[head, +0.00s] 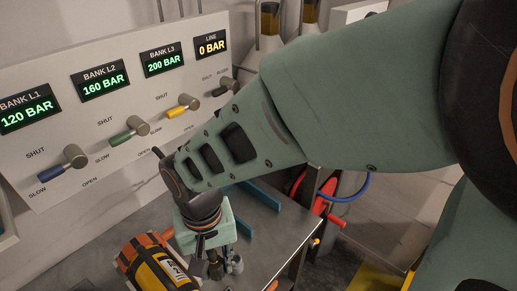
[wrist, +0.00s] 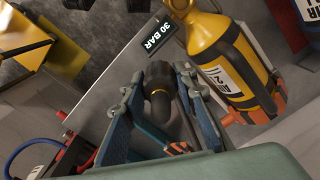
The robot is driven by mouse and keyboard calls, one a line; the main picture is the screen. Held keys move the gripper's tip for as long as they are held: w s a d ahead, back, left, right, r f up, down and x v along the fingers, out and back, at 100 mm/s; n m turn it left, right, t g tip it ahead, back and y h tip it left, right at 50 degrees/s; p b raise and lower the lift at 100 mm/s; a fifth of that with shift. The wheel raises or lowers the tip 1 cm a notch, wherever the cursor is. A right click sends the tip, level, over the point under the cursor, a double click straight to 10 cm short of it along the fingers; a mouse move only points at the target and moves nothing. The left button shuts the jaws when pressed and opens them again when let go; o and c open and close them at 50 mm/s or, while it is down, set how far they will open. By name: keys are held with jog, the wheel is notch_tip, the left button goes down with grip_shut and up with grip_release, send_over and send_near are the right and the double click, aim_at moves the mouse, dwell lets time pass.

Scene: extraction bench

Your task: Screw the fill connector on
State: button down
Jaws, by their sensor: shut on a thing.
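In the head view my gripper (head: 222,268) points down at the bench beside the yellow cylinder (head: 158,268), and the connector is mostly hidden there. The yellow cylinder (wrist: 228,60) lies in an orange-ended cradle to the right in the wrist view, with a label on its body. Its neck end is near the top of that view, apart from the connector. A small display (wrist: 160,36) by the neck reads 30 BAR.
A panel (head: 108,98) behind the bench (head: 95,262) has several valve levers and displays; LINE (head: 211,45) reads 0 BAR. Part of a blue cylinder (wrist: 303,28) shows at the upper right.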

jog(key=s+a+b, duration=0.1)
jog(key=s+a, duration=0.1)
jog(key=s, duration=0.7)
jog(key=shift+s+a+r, duration=0.15)
jog(key=shift+a, duration=0.15)
jog(key=shift+r, duration=0.1)
dwell(0.4)
jog(key=shift+f+b, duration=1)
jog(key=shift+f+b, duration=0.2)
jog(key=shift+b, duration=0.1)
dwell(0.9)
jog(key=shift+f+b, duration=0.3)
jog(key=shift+f, duration=0.05)
jog(key=shift+f+b, duration=1.45)
jog(key=shift+f, duration=0.15)
